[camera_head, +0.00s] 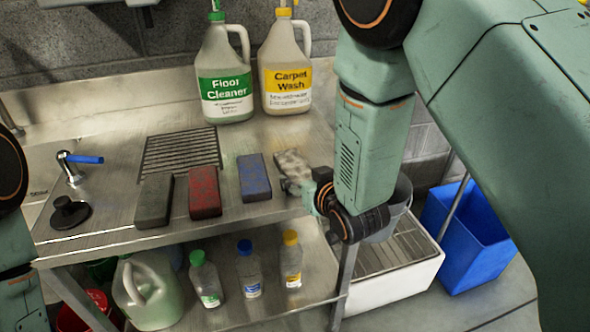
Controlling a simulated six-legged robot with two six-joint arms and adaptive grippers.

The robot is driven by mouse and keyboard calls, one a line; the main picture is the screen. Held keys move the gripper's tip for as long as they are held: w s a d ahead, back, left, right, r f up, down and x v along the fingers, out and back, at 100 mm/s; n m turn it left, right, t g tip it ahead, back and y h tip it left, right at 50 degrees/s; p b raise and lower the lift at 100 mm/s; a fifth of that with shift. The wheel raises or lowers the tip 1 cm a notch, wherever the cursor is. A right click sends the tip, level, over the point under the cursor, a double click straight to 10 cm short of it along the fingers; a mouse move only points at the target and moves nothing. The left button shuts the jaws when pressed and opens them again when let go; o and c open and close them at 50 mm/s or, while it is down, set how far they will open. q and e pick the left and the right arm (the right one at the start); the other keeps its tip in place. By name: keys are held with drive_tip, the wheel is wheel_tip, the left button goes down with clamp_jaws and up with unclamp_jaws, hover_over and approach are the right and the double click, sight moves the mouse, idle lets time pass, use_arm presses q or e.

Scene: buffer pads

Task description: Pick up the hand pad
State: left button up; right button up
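A row of pads lies on the metal counter (110,222): a dark grey pad (155,200), a red pad (205,192), a blue pad (254,178) and a mottled whitish-grey pad (293,165) at the right end. I cannot tell which one is called the hand pad. My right gripper (300,188) is low over the counter at the near end of the whitish pad, close to or touching it. Its fingers are mostly hidden by its own body, so its opening and any hold do not show. My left arm shows at the left edge; its gripper is out of view.
A floor cleaner jug (226,85) and a carpet wash jug (286,80) stand at the back. A tap (75,165) is at left. Small bottles (248,270) and a larger jug (150,290) stand on the shelf below. A blue bin (475,240) is at right.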

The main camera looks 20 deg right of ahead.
drive_tip(key=shift+s+r, duration=0.1)
drive_tip(key=shift+s, duration=0.05)
drive_tip(key=c, duration=0.4)
drive_tip(key=shift+c, duration=1.2)
wheel_tip(320, 180, up, 10)
drive_tip(key=p, duration=0.2)
drive_tip(key=shift+p, duration=0.35)
